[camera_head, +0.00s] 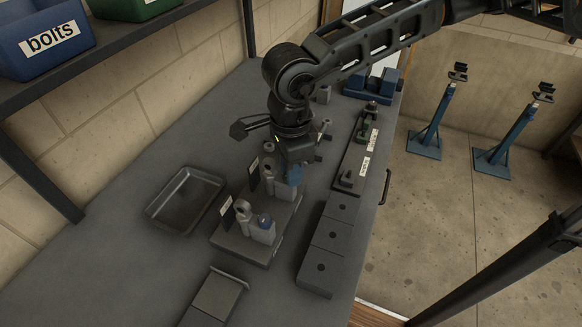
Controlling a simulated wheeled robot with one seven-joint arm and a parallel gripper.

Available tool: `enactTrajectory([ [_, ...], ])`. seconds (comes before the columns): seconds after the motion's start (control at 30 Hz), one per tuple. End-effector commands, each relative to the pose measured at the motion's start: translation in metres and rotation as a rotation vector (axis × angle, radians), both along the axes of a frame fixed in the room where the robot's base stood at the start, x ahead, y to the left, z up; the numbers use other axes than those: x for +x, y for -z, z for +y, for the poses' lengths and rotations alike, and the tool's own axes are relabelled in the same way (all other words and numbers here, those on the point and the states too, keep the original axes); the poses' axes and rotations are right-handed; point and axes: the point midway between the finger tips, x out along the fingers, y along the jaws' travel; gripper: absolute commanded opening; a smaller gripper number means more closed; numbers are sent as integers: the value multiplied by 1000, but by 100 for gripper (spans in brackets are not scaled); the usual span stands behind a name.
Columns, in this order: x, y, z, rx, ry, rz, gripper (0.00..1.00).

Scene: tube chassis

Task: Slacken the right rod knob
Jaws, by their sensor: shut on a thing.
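My gripper (295,164) points down over the rear end of a dark fixture base (236,245) on the bench. It is shut at the rear blue-topped knob (294,176), and the fingers and wrist hide most of the contact. A grey post (268,169) stands just left of it, with a small upright label plate (253,175). At the near end of the base stand a second grey post (243,210), a second blue-topped knob (264,222) and another label plate (225,207). The label writing is too small to read, so I cannot tell which knob is named right.
An empty dark tray (185,198) lies left of the fixture. A dark block with holes (327,245) and a long labelled rail (358,150) lie to the right. A blue block (372,86) sits behind. Blue stands (434,122) are on the floor. A shelf holds a blue bolts bin (45,40).

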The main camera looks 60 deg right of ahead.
Motion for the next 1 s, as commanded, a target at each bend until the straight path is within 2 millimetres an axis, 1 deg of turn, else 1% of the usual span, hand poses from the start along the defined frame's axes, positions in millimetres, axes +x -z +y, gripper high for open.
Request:
enactTrajectory([
  [0.23,0,1,-1,-1,2,2,0],
  [0.27,0,1,-1,-1,2,2,26],
  [0.5,0,1,0,-1,2,1,49],
  [0.8,0,-2,0,0,2,0,50],
  [0.87,0,-7,0,1,2,-1,50],
  [1.0,0,-26,0,1,3,-2,50],
])
